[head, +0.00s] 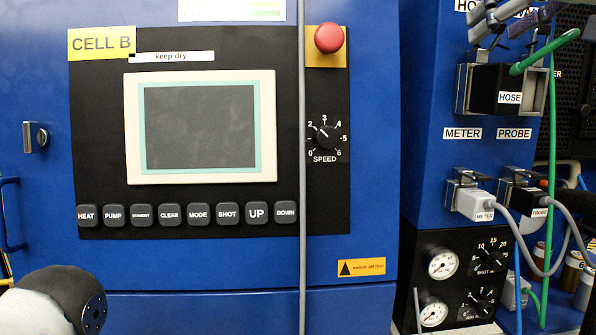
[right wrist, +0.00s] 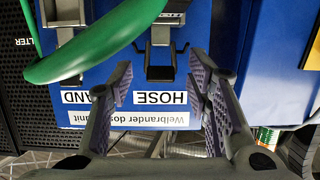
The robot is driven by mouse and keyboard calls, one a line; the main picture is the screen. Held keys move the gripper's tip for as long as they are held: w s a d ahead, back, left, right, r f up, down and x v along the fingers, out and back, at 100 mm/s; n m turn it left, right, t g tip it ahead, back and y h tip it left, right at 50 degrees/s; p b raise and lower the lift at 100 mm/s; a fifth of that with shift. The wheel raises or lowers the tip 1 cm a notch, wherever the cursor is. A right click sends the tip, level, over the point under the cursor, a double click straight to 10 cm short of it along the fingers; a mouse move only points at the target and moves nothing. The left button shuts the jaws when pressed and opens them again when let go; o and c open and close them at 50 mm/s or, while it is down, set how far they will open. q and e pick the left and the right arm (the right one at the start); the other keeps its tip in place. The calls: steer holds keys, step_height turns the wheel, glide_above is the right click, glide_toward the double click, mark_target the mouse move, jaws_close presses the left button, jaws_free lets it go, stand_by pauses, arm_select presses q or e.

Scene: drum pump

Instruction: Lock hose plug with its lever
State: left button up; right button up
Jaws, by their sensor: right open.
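The black hose plug (head: 497,78), labelled HOSE, sits in a metal-framed socket (head: 462,88) at the upper right of the head view. The green hose (head: 545,50) runs from it. A metal lever (right wrist: 160,68) hangs near the plug in the right wrist view, between the fingers in the picture. My right gripper (head: 494,24) is just above the socket; in the right wrist view (right wrist: 160,85) its fingers are apart with nothing held. Whether they touch the lever, and how far the plug is seated, I cannot tell. My left gripper is outside the frame.
Below are the grey meter plug (head: 474,204) and the black probe plug (head: 522,200), with grey cables. Gauges (head: 443,264) and dials sit lower. The control panel with its screen (head: 200,127) and red button (head: 328,38) is to the left. The green hose hangs beside the socket.

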steer(key=c, duration=0.8)
steer(key=shift+o, duration=0.3)
steer(key=shift+s+f+t, duration=0.2)
steer(key=shift+f+t, duration=0.15)
steer(key=shift+t, duration=0.45)
steer(key=shift+f+t+b, duration=0.35)
steer(key=shift+f+t, duration=0.05)
steer(key=shift+f, duration=0.05)
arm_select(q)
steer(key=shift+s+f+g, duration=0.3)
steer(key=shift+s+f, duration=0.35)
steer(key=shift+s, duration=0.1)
arm_select(e)
steer(key=shift+s+r+t, duration=0.1)
steer(key=shift+s+t, duration=0.1)
steer(key=shift+t, duration=0.1)
